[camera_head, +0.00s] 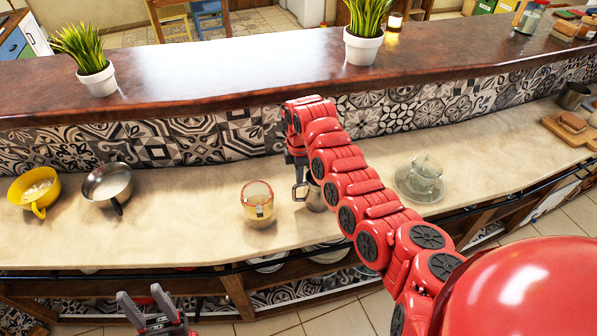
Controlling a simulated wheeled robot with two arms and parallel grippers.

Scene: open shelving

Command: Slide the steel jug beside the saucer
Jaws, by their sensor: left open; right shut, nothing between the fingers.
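The steel jug (315,199) stands on the pale counter, largely hidden by my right arm; a dark handle shape shows at its left side. The clear glass saucer (406,190), with a glass cup (426,172) on it, lies to the right of the jug, beyond my arm, with a gap of counter between them. My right gripper (299,177) is shut and points down right by the jug's upper left; I cannot tell whether it touches. My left gripper (147,302) is open and empty, low at the bottom left, in front of the counter.
A steel pan (108,183) and a yellow cup (35,190) stand further left. The tiled wall and raised wooden ledge (240,75) run behind. A wooden board (570,132) lies far right.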

